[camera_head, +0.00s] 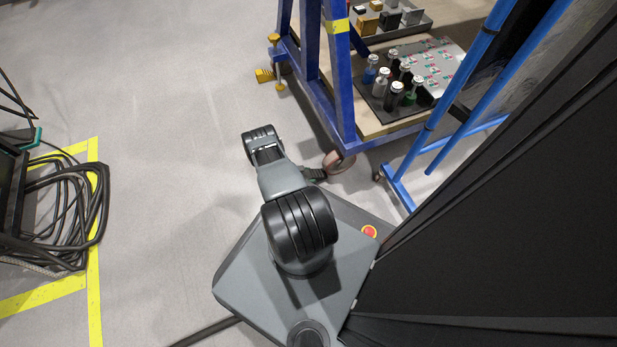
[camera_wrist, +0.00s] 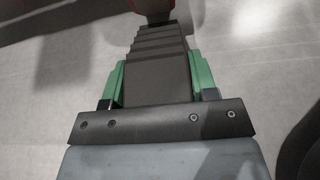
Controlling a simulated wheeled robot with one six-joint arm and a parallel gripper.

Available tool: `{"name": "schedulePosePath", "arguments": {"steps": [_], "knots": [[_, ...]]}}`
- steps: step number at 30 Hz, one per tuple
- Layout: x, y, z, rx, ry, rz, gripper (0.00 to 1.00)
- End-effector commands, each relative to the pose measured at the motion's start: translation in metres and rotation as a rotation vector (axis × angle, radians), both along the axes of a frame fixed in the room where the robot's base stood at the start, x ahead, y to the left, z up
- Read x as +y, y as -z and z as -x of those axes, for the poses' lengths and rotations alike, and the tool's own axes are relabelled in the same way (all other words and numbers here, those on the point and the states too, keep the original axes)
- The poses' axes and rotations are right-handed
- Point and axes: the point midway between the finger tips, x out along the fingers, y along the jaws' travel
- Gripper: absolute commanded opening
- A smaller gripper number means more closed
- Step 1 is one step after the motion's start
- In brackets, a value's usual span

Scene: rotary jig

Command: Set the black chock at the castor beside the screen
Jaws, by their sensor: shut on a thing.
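My gripper (camera_wrist: 159,78) is shut on the black chock (camera_wrist: 157,62), with a green finger on each side of it. The chock is stepped, and its narrow far end points to the top of the wrist view. A dark reddish castor wheel (camera_wrist: 154,8) shows just beyond that end; whether they touch, I cannot tell. In the head view the chock (camera_head: 316,174) is low by the floor, just left of and below the castor (camera_head: 338,162) under the blue bench leg. My arm hides most of the gripper there. The dark screen (camera_head: 500,210) with blue tubes stands to the right.
A yellow chock (camera_head: 265,75) lies by the bench's far leg. The blue bench frame (camera_head: 343,85) carries a shelf with bottles (camera_head: 393,92). A small castor (camera_head: 379,176) is under the screen frame. Coiled cables (camera_head: 85,220) lie left; the floor between is clear.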

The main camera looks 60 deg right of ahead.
Motion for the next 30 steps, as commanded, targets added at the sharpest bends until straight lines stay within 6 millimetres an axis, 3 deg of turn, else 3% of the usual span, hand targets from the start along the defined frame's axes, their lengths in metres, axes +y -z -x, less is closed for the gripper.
{"name": "schedulePosePath", "arguments": {"steps": [7,8,10,20,30], "knots": [[0.0,0.003,0.0,0.001,0.0,0.001,0.21],[0.0,0.003,0.0,0.0,0.0,0.0,0.56],[0.0,0.003,0.0,0.0,0.0,0.0,0.63],[0.0,-0.001,0.0,-0.001,0.0,0.001,0.64],[0.044,-0.026,-0.034,0.0,-0.005,0.0,0.64]]}}
